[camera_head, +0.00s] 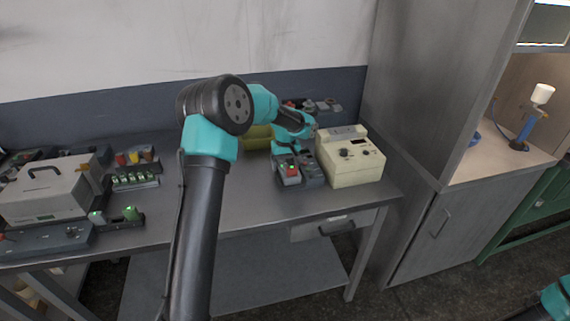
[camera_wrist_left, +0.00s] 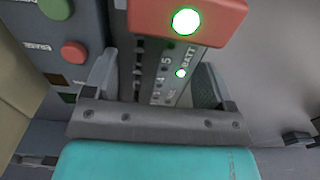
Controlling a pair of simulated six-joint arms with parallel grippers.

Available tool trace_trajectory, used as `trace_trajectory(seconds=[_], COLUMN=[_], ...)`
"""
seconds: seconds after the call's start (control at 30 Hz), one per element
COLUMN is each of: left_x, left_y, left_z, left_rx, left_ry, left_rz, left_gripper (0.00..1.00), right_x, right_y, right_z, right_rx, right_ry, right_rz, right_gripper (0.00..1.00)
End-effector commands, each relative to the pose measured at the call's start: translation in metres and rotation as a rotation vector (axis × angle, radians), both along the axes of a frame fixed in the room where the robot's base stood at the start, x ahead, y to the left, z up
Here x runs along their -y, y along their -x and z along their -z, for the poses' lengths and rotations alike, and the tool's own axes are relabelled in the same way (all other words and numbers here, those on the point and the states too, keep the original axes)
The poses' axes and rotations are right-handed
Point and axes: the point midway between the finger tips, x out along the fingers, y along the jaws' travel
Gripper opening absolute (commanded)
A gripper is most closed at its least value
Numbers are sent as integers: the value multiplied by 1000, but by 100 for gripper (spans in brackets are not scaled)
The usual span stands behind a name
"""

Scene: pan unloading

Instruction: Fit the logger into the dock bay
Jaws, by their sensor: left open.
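The logger (camera_head: 290,172), a dark grey device with a red end, stands on the table at the middle right. In the left wrist view the logger (camera_wrist_left: 187,62) shows a lit green lamp on its red end and a smaller one by the letters BATT. My left gripper (camera_head: 289,155) is above it. The fingers are open, one on each side of it (camera_wrist_left: 157,85). Whether the logger sits in a bay is hidden.
A cream box with knobs (camera_head: 350,160) stands just right of the grey unit. A yellow-green object (camera_head: 257,137) is behind my left arm. A light case (camera_head: 50,188) and small green-lit devices (camera_head: 130,213) occupy the left. The table's front middle (camera_head: 255,203) is clear.

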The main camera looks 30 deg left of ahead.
Motion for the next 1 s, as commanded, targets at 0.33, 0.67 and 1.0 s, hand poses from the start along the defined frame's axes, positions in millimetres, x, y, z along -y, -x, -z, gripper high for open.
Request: trace_trajectory(seconds=[0.33, 0.67, 1.0], left_x=[4, 3, 0], left_y=[-3, -3, 0], left_z=[-3, -52, -118], left_rx=[6, 11, 8], left_ry=[3, 1, 1], left_rz=[2, 1, -1], left_gripper=[94, 94, 94], right_x=[0, 0, 0], right_y=[0, 0, 0], right_z=[0, 0, 0], right_rx=[0, 0, 0], right_ry=[0, 0, 0], right_rz=[0, 0, 0], right_gripper=[43, 43, 43])
